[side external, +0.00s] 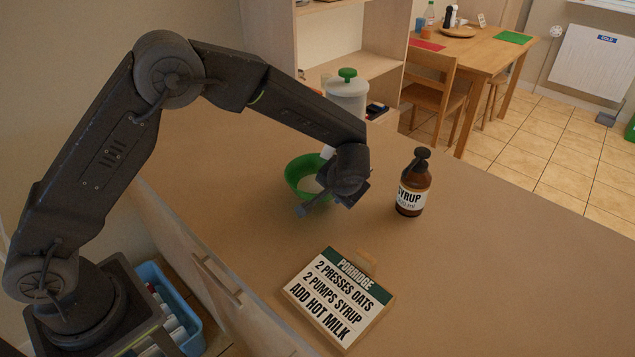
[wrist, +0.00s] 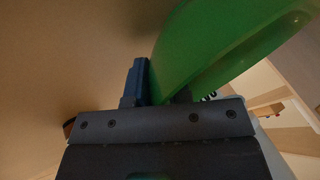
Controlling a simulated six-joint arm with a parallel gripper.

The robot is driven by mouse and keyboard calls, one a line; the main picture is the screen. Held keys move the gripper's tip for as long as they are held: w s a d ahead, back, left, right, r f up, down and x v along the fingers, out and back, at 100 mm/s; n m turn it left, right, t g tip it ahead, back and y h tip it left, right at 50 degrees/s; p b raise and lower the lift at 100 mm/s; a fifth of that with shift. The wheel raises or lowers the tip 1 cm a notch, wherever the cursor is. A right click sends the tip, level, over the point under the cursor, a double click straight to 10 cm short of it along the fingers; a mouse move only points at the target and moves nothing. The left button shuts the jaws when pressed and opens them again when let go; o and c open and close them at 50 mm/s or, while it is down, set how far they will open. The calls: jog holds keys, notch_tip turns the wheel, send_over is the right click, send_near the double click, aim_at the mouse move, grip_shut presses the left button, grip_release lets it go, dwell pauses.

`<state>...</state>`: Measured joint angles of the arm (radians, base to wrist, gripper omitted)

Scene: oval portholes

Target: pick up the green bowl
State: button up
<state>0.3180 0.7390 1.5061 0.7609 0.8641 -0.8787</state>
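The green bowl (side external: 293,175) is on the wooden counter in the side external view, with something pale inside it. My gripper (side external: 318,200) is at the near right side of the bowl and hides part of it. In the wrist view the bowl's green wall (wrist: 215,40) rises from between my gripper's fingers (wrist: 160,90). The left finger, bluish, lies against the wall. The other finger is mostly hidden behind the wall, with only its base showing close by. The fingers are close together with the wall between them. I see no clear gap under the bowl.
A brown syrup pump bottle (side external: 412,188) stands right of my gripper. A porridge recipe sign (side external: 338,297) lies in front. A white dispenser with a green knob (side external: 347,95) stands behind the bowl. The counter right of the sign is clear.

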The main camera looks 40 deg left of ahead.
grip_shut()
jog(key=shift+r, duration=0.1)
